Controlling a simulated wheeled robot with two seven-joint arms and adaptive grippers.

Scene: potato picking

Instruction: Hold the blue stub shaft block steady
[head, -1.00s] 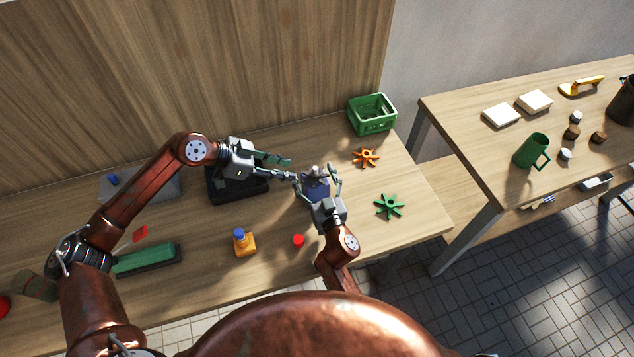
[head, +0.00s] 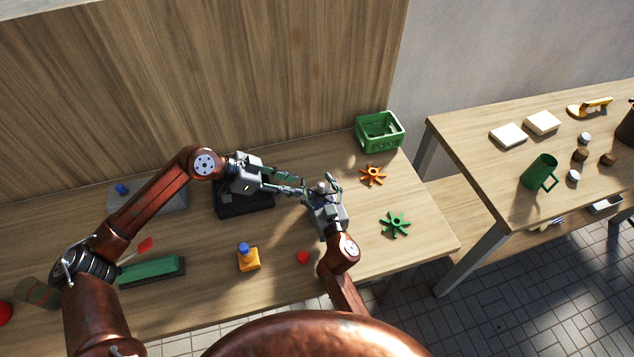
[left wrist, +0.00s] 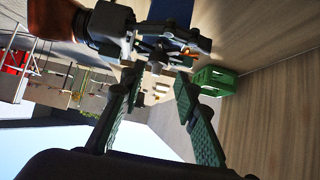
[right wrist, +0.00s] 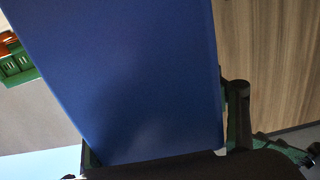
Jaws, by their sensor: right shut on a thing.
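The blue stub shaft block (right wrist: 140,70) is large and smooth-faced, filling much of the right wrist view. My right gripper (head: 322,186) is shut on it above the table; the gripper hides most of the block in the head view. A small grey stub stands up between the right fingers. My left gripper (head: 302,185) is open and empty, its fingers pointing at the right gripper from the left, apart from the block as far as I can tell. In the left wrist view its fingers (left wrist: 157,85) are spread with the right gripper (left wrist: 180,45) beyond them.
A black tray (head: 232,209) lies under my left forearm. A green crate (head: 380,146) stands at the back right, with an orange spider part (head: 373,175) and a green one (head: 395,224) in front.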

